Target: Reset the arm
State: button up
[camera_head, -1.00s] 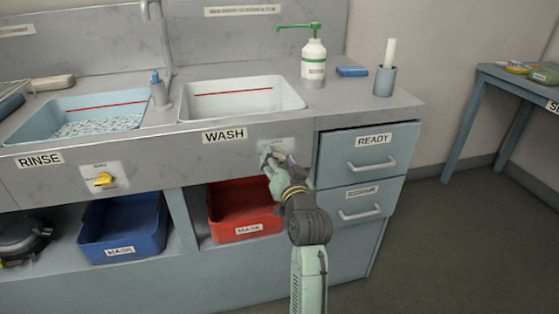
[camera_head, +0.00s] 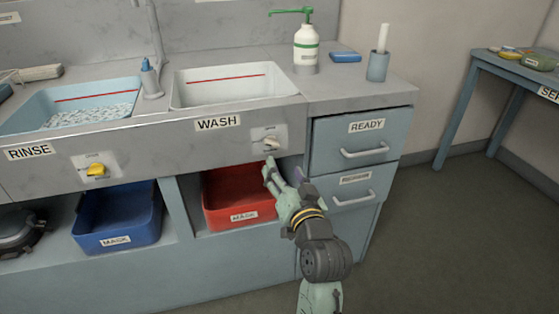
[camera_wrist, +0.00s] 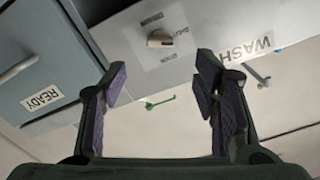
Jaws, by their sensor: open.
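My gripper (camera_head: 284,178) is open and empty in the head view, in front of the sink counter, just below a white knob (camera_head: 270,143) on the counter's front panel. The gripper is apart from the knob. In the wrist view the two dark fingers with purple pads (camera_wrist: 163,90) stand wide apart with nothing between them. The white knob (camera_wrist: 160,40) shows beyond the fingertips, upside down in that view, between the READY drawer and the WASH label.
The READY drawer (camera_head: 340,148) is right of the gripper. A red MASK bin (camera_head: 212,208) and a blue MASK bin (camera_head: 112,226) sit on the shelf below. A yellow knob (camera_head: 96,170) is at left. Open floor (camera_head: 460,240) lies at right.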

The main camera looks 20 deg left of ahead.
jog(key=shift+s+d, duration=0.3)
jog(key=shift+s, duration=0.15)
